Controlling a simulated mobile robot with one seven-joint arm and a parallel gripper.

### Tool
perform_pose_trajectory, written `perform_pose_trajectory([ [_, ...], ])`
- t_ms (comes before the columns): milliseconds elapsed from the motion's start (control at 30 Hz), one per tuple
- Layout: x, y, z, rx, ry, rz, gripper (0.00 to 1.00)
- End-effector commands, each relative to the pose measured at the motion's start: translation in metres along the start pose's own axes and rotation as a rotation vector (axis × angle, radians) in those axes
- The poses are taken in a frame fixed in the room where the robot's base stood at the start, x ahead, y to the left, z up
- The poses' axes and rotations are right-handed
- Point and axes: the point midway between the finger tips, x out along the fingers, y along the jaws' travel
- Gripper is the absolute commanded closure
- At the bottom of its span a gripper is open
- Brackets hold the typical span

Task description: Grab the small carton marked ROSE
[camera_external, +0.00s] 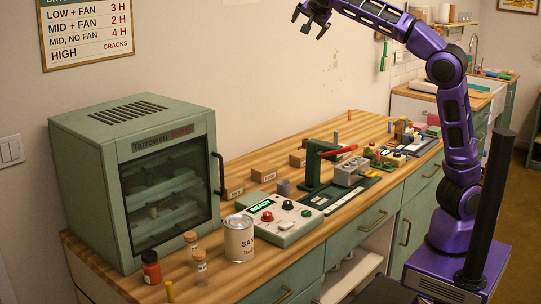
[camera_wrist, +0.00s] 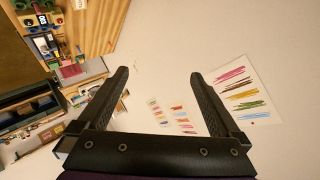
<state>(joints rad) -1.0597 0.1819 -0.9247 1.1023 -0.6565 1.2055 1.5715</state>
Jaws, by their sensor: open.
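Several small brown cartons with pale labels stand in a row on the wooden counter along the wall: a near carton (camera_external: 234,188), a middle carton (camera_external: 263,173) and a far carton (camera_external: 297,158). The labels are too small to read, so I cannot tell which is marked ROSE. My gripper (camera_external: 312,24) is high above the counter, near the wall, well apart from the cartons. In the wrist view my gripper (camera_wrist: 159,75) is open and empty, facing the wall. No carton can be made out clearly there.
A green cabinet (camera_external: 90,190) stands at the counter's left end. A tin (camera_external: 239,240), corked jars (camera_external: 200,268), a control box with a lit display (camera_external: 285,219) and a dark green press (camera_external: 313,168) stand in front of or beside the cartons. Coloured clutter (camera_external: 405,140) fills the far end.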

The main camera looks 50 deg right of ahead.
Motion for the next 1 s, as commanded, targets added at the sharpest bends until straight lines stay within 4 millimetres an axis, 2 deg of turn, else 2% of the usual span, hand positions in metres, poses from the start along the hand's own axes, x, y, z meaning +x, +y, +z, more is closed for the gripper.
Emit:
perform_pose_trajectory([
  [100,0.035,-0.008,0.043,-0.023,-0.056,0.051,0.0],
  [267,0.096,-0.003,0.103,-0.025,-0.172,0.135,0.0],
  [367,0.14,0.01,0.137,-0.005,-0.258,0.202,0.0],
  [500,0.203,0.039,0.179,0.056,-0.393,0.302,0.0],
  [600,0.243,0.063,0.203,0.123,-0.493,0.371,0.0],
  [700,0.273,0.085,0.219,0.196,-0.581,0.426,0.0],
  [800,0.293,0.1,0.229,0.259,-0.645,0.462,0.0],
  [1000,0.31,0.113,0.241,0.314,-0.701,0.489,0.0],
])
